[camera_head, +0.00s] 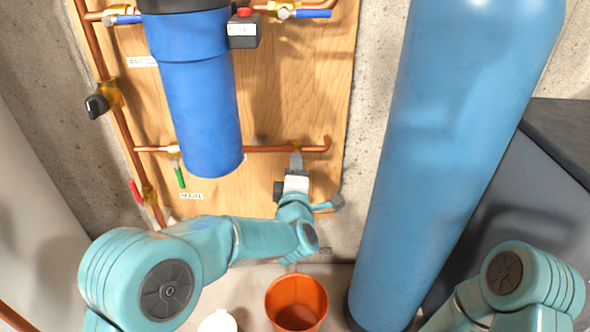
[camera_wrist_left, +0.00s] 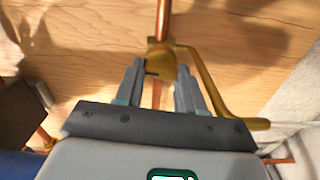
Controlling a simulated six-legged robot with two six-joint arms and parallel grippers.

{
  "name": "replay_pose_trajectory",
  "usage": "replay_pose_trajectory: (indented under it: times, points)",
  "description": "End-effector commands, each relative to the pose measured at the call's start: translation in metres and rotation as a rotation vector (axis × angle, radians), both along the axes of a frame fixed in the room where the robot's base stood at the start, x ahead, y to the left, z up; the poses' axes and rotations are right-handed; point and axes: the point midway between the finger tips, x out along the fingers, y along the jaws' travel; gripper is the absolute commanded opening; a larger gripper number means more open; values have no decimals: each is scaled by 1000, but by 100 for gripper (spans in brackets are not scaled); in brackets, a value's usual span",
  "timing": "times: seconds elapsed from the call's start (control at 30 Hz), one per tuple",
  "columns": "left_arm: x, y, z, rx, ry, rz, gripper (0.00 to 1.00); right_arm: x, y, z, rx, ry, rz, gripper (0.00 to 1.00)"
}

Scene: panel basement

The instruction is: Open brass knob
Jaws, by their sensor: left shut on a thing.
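The brass knob (camera_wrist_left: 162,62) sits on a copper pipe in front of the wooden board in the left wrist view. A brass lever (camera_wrist_left: 200,85) bends out from it to the right and down. My left gripper (camera_wrist_left: 161,82) has one finger on each side of the brass piece and is shut on it. In the head view my left gripper (camera_head: 296,160) reaches up to the copper pipe low on the board and hides the knob there. My right arm shows at the lower right, but its gripper is out of view.
A blue filter housing (camera_head: 200,100) hangs left of my left gripper. A tall blue tank (camera_head: 450,150) stands to the right. An orange bucket (camera_head: 297,300) is on the floor below. A green-handled valve (camera_head: 180,178) and a red-handled valve (camera_head: 136,190) are on the left.

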Motion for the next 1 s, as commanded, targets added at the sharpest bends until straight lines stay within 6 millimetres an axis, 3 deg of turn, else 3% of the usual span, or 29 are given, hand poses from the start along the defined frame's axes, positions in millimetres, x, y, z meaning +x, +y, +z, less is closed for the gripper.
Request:
replay_pose_trajectory:
  times: [0.5, 0.53, 0.6, 0.87, 1.0]
  points:
    - [0, 0, -1, -17, 2, 1, 8, 0, 0, 0, 0, 0, 0, 40]
    - [0, 0, -1, -16, 2, 1, 48, 0, 0, 0, 0, 0, 0, 40]
    - [0, 0, -1, -16, 2, 0, 64, 0, 0, 0, 0, 0, 0, 40]
    - [0, 0, -1, -4, 2, 0, 64, 0, 0, 0, 0, 0, 0, 40]
    - [0, 0, -1, 90, 2, 0, 64, 0, 0, 0, 0, 0, 0, 40]
